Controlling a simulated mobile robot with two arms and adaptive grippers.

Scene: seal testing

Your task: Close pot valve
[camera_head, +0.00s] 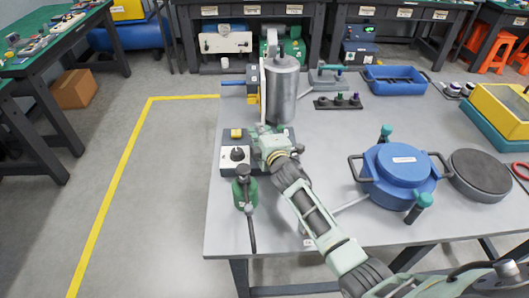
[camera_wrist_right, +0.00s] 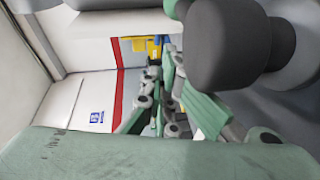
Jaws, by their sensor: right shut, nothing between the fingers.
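A silver cylindrical pot (camera_head: 282,92) stands at the back left of the table. Beside its left side are a blue and yellow fitting (camera_head: 253,84) and a pale upright strip. I cannot tell which part is the valve, or its position. My right gripper (camera_head: 262,132) is shut and empty, in front of the pot and over the back of a control box (camera_head: 232,159). I cannot tell whether the gripper touches anything. My left gripper is not in view.
A green bottle-like tool (camera_head: 243,191) with a dark hose stands at the table's left edge. A blue lidded vessel (camera_head: 398,173) and a dark round disc (camera_head: 480,175) stand at right. A blue tray (camera_head: 395,80) lies behind. The table's middle (camera_head: 335,135) is clear.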

